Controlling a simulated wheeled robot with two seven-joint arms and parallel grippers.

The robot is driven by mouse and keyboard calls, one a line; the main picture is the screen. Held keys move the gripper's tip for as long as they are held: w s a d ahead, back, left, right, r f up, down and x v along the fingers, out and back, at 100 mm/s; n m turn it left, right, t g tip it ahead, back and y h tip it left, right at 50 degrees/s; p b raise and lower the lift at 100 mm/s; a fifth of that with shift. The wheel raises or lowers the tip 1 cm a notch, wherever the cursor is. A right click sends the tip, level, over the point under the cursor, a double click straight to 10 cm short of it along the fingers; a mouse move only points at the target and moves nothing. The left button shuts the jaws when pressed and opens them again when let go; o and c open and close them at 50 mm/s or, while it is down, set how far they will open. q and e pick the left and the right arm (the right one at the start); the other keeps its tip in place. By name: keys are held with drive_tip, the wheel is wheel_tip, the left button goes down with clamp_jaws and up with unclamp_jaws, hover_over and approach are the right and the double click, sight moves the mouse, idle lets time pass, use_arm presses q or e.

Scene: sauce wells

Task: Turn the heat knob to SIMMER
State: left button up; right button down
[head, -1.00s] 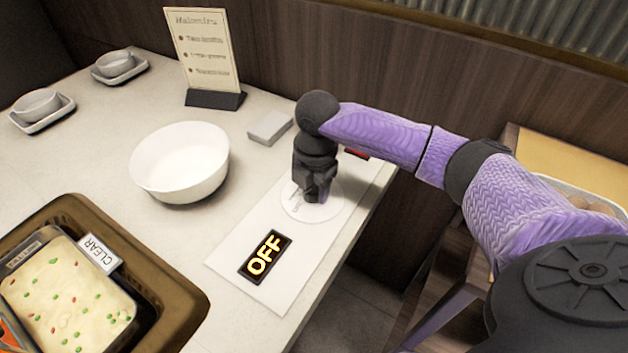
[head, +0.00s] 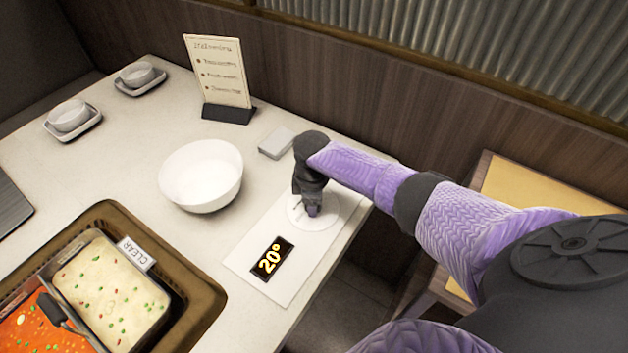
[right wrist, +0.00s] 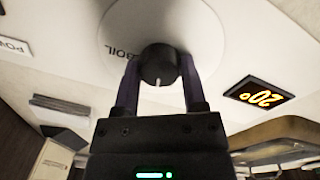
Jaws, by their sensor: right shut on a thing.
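The heat knob (right wrist: 159,68) is a dark round knob with a pale pointer line, on a white round dial (right wrist: 205,30). The word BOIL shows on the dial beside it; no SIMMER mark is visible. My right gripper (right wrist: 160,80) is shut on the knob, one finger on each side. In the head view my right gripper (head: 312,208) points down over the dial and hides the knob. The display (head: 272,258) on the white panel (head: 245,262) reads 20°. My left gripper is not in view.
A white bowl (head: 202,176) stands left of the panel. A small grey box (head: 277,143) and a menu stand (head: 217,77) are behind. A brown holder (head: 205,290) with soup compartments is at the front left. The table's right edge is close to the panel.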

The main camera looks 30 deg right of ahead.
drive_tip(key=shift+r+m, duration=0.15)
drive_tip(key=shift+m, duration=0.35)
drive_tip(key=shift+m+p, duration=0.6)
drive_tip(key=shift+m, duration=0.3)
drive_tip(key=m, duration=0.2)
drive_tip(key=shift+m+p, duration=0.3)
drive_tip(key=shift+p, duration=0.1)
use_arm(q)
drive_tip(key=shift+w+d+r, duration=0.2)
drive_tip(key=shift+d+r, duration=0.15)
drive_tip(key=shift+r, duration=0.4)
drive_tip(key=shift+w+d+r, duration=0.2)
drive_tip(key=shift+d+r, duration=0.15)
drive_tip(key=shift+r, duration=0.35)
use_arm(e)
drive_tip(key=shift+m, duration=1.4)
use_arm(q)
drive_tip(key=shift+p, duration=0.3)
use_arm(e)
drive_tip(key=shift+c, duration=0.7)
unclamp_jaws()
